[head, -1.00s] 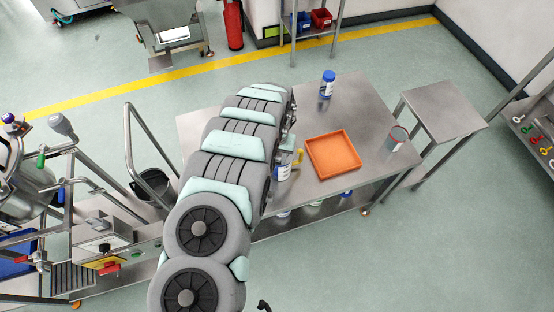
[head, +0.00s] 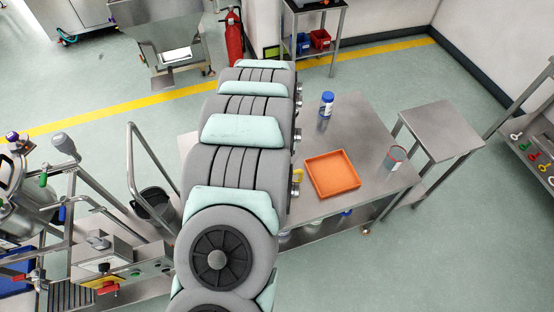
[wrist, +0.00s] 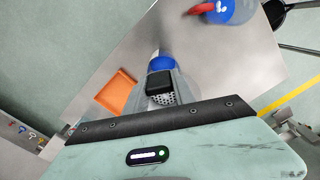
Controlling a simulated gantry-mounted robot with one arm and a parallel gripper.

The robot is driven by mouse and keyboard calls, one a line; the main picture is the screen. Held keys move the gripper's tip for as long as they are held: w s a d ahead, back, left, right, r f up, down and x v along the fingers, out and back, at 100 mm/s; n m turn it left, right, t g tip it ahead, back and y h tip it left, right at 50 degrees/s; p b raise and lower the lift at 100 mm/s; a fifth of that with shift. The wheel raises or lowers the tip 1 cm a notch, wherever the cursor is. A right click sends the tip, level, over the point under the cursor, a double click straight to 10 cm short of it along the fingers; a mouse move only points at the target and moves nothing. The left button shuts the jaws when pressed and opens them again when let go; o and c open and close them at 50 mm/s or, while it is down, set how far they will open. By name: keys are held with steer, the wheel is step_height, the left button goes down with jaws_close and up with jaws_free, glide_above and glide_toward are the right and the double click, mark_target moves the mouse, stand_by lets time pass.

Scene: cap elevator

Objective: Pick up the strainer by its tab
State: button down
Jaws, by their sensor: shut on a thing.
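My gripper (wrist: 160,82) shows in the wrist view, above the steel table, and looks closed. A small perforated metal piece (wrist: 164,99), which looks like part of the strainer, shows at its jaws; its tab and most of its outline are hidden. A blue round top (wrist: 160,63) shows just beyond the jaws. In the head view my arm hides the gripper and the strainer.
On the steel table (head: 372,140) stand an orange tray (head: 331,158), a blue-lidded bottle (head: 326,104) and a grey cup (head: 394,157). A clear vessel with a red handle (wrist: 226,10) shows in the wrist view. A smaller table (head: 440,128) stands to the right.

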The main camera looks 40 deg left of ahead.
steer(key=shift+a+r+p, duration=0.1)
steer(key=shift+r+p, duration=0.5)
steer(key=shift+r, duration=0.15)
steer(key=shift+r+p, duration=2.3)
steer(key=shift+a+r+p, duration=0.1)
steer(key=shift+r+p, duration=0.65)
steer(key=shift+r, duration=0.1)
steer(key=shift+d+r+p, duration=0.25)
steer(key=shift+r+p, duration=0.6)
steer(key=shift+p, duration=0.1)
steer(key=shift+r+p, duration=1.1)
